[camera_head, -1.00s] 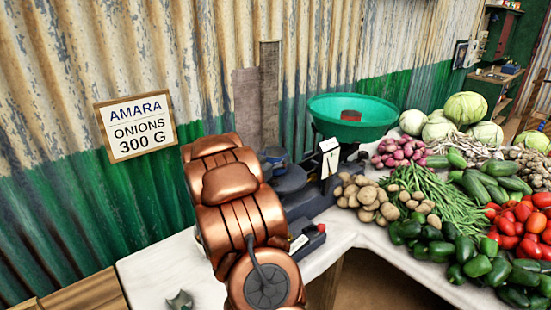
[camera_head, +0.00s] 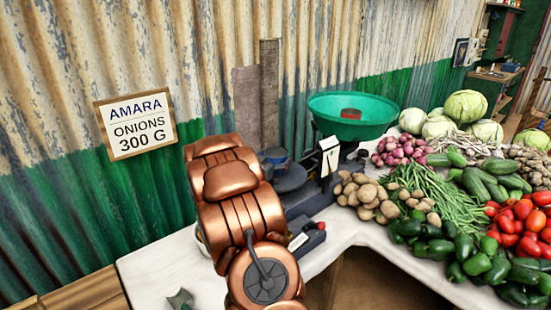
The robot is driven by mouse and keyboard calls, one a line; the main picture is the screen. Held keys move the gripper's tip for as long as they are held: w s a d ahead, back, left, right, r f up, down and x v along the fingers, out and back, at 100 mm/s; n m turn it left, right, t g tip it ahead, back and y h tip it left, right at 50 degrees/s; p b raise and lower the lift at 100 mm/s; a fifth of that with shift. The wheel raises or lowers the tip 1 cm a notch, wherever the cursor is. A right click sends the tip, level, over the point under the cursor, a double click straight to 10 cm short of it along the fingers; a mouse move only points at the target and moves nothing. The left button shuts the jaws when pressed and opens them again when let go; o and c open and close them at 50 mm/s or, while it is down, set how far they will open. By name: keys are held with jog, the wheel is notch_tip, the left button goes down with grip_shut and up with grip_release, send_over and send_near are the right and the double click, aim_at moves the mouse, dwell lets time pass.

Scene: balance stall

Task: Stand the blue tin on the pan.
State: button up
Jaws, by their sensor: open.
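A small blue thing with a dark top (camera_head: 275,156), which looks like the blue tin, shows just right of my copper arm. It is at the far left edge of the dark round pan (camera_head: 292,178) of the balance; I cannot tell whether it stands on the pan or behind it. My arm hides the left part of the pan. The balance's green bowl (camera_head: 352,128) stands higher at the right and holds a red thing (camera_head: 351,114). My gripper does not show; it seems hidden behind my arm.
The white counter (camera_head: 165,265) is mostly clear at left. A small grey-green piece (camera_head: 180,299) lies at its front. Potatoes (camera_head: 365,197), beans (camera_head: 440,190) and green peppers (camera_head: 470,250) crowd the right. A corrugated wall with an onion sign (camera_head: 136,124) closes the back.

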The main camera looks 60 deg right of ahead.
jog(key=shift+r, duration=0.1)
jog(key=shift+r, duration=0.15)
jog(key=s+a+b, duration=0.1)
jog(key=a, duration=1.1)
jog(key=shift+s+b, duration=0.2)
jog(key=shift+b, duration=0.2)
